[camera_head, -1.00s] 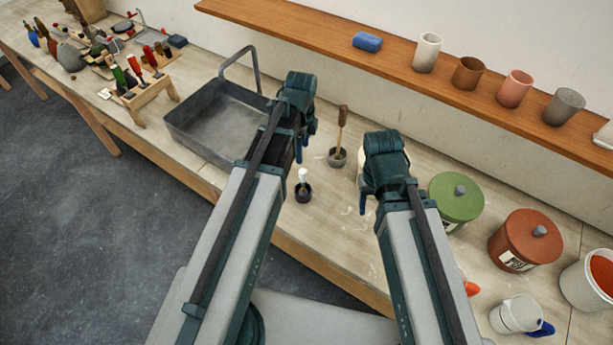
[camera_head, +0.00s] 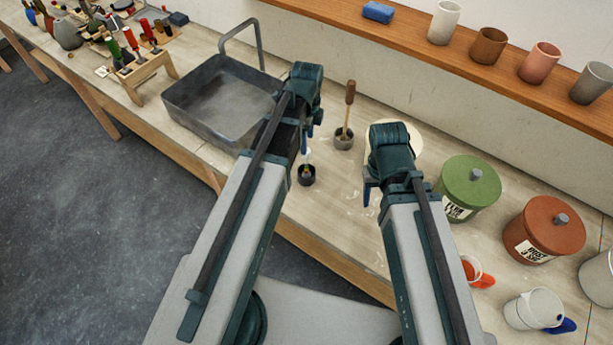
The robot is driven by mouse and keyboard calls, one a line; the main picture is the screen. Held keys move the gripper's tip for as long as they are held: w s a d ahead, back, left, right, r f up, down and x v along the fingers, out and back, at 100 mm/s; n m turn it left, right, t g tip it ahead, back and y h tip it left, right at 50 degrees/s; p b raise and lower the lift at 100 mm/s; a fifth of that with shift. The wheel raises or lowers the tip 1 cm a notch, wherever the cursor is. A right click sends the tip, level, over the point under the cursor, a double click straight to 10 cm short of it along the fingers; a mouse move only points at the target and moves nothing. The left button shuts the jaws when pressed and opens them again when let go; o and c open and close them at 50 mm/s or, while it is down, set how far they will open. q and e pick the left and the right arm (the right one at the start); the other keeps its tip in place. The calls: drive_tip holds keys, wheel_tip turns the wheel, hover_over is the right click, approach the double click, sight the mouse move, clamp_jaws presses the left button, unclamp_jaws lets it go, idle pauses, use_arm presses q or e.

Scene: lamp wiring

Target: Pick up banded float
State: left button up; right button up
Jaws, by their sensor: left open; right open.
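A small dark cup (camera_head: 306,176) stands on the bench, with a slim pale piece with faint coloured marks (camera_head: 308,160) upright in it. This may be the banded float, but it is too small and partly covered to be sure. My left gripper (camera_head: 306,143) is just above and beside it in the picture, open, with nothing seen in it. My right gripper (camera_head: 369,190) is open to the right of the cup, over the bench, its fingers mostly hidden by its own wrist.
A pale round thing (camera_head: 414,138) is partly behind my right wrist. Green (camera_head: 469,185) and brown (camera_head: 545,228) lidded tins stand right. A shelf (camera_head: 400,42) runs behind.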

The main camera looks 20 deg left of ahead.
use_arm(q)
drive_tip(key=shift+f, duration=0.5)
use_arm(e)
drive_tip(key=shift+f, duration=0.55)
use_arm(q)
drive_tip(key=shift+f, duration=0.1)
use_arm(e)
drive_tip(key=shift+f, duration=0.1)
use_arm(q)
drive_tip(key=b, duration=0.6)
hover_over(306, 165)
drive_tip(key=f, duration=0.5)
drive_tip(key=shift+w+a, duration=0.1)
drive_tip(key=shift+w, duration=0.2)
drive_tip(key=shift+p, duration=0.3)
use_arm(e)
wheel_tip(306, 165, down, 5)
drive_tip(key=shift+r, duration=0.1)
use_arm(q)
clamp_jaws()
